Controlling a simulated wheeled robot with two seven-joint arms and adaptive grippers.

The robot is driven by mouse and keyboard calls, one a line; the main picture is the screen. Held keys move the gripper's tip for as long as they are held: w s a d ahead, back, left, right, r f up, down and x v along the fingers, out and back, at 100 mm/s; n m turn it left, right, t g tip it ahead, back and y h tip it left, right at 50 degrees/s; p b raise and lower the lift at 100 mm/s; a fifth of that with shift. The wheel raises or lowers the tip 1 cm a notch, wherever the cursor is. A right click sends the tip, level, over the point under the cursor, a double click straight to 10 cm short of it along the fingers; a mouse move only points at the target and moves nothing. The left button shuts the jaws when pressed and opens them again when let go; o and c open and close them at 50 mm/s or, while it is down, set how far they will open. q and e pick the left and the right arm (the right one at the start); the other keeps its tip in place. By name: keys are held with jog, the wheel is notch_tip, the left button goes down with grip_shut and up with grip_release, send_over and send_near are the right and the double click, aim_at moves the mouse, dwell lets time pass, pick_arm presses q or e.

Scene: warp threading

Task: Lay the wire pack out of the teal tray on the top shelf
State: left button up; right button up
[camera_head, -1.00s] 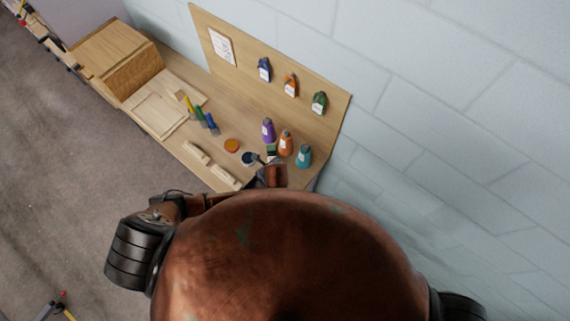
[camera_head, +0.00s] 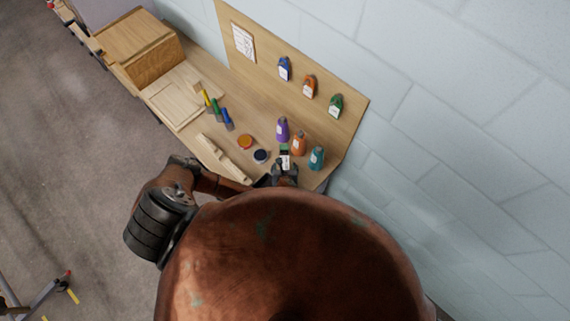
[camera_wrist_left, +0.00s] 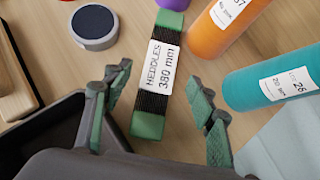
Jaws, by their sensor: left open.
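A flat dark wire pack with green ends and a white label reading "HEDDLES 380 mm" (camera_wrist_left: 156,75) lies on the wooden worktop (camera_wrist_left: 50,60). It also shows small in the head view (camera_head: 285,159), close to the bottles. My left gripper (camera_wrist_left: 158,108) is open and empty, with green-padded fingers on either side of the pack's near end. Whether they are level with it or above it I cannot tell. In the head view the left gripper (camera_head: 284,172) is at the worktop's front edge. I see no teal tray and no top shelf. My right gripper is out of view.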

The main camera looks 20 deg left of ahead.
aim_at(284, 164)
pick_arm(q)
jog(key=x, duration=0.4)
jog(key=shift+f, duration=0.15)
jog(key=shift+c, duration=0.6)
grip_shut()
